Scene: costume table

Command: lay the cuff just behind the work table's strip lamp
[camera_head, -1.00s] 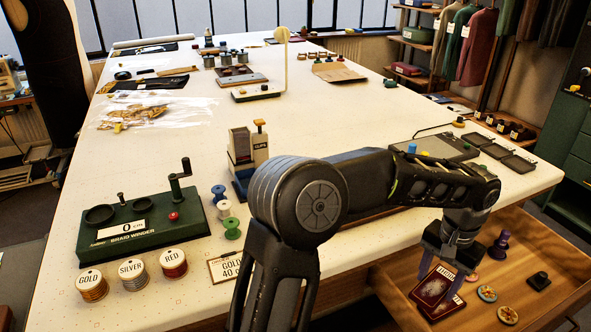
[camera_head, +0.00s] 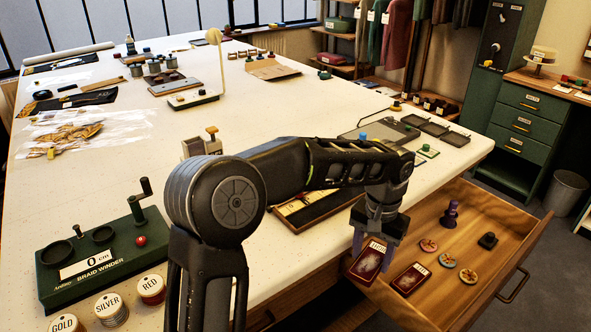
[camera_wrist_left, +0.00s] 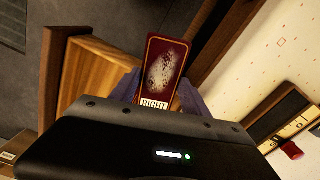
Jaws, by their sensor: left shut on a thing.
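My left gripper (camera_head: 376,243) is shut on a dark red, card-like cuff (camera_head: 367,264) and holds it tilted above the left part of the open drawer. In the left wrist view the cuff (camera_wrist_left: 163,70) stands out between the fingers, with a pale patch and a label reading RIGHT. A second dark red cuff (camera_head: 411,279) lies in the drawer. My right gripper is out of view.
The open drawer (camera_head: 505,212) also holds a purple spool-like piece (camera_head: 450,214), several round badges and a dark knob (camera_head: 488,240). The braid winder (camera_head: 92,262) stands at the table's left front. Dark trays (camera_head: 447,133) lie at its right edge. The table's middle has bare room.

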